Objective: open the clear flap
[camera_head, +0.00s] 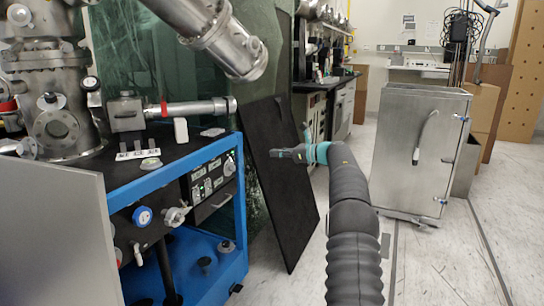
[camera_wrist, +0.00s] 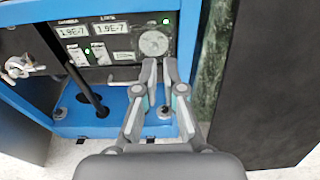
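My gripper (camera_head: 290,153) is at the end of my dark arm in the head view, to the right of the blue-framed cart and in front of a leaning black panel. In the wrist view, my gripper (camera_wrist: 159,72) has its fingertips close together, with only a narrow gap and nothing held between them. A greenish, see-through sheet (camera_head: 122,58) hangs behind the steel vacuum chamber and may be the clear flap; I cannot make out its edges or any handle. A green mottled strip (camera_wrist: 208,65) shows right of the fingers in the wrist view.
The blue-framed cart (camera_head: 228,278) with gauges and knobs stands at left, close to my gripper. The black panel (camera_head: 283,215) leans beside it. A metal cabinet (camera_head: 392,140) stands at right. The pale floor (camera_head: 440,265) is open at the front right.

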